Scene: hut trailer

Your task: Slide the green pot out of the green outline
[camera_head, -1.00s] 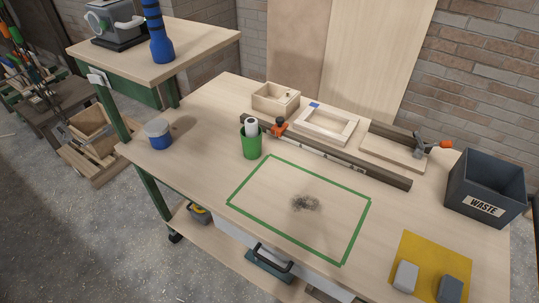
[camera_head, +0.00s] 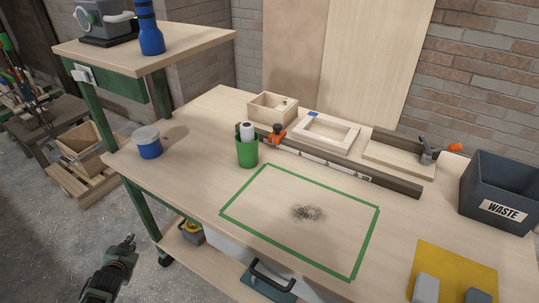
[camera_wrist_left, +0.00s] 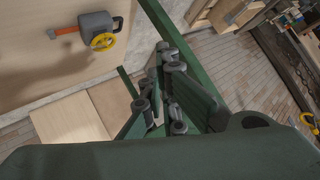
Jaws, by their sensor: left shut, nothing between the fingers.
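Inside the outline lies a patch of dark dust (camera_head: 308,213). My left gripper (camera_head: 129,241) is low at the left, in front of the bench and well apart from the pot. In the left wrist view its fingers (camera_wrist_left: 163,62) are shut and empty. The pot does not show in that view. My right gripper is not in view.
A blue-and-white tub (camera_head: 147,142) stands on the left of the bench (camera_head: 195,165). A long rail (camera_head: 370,179) with an orange-handled clamp lies behind the outline. A waste bin (camera_head: 499,193) and a yellow mat (camera_head: 455,268) with grey blocks are at the right.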

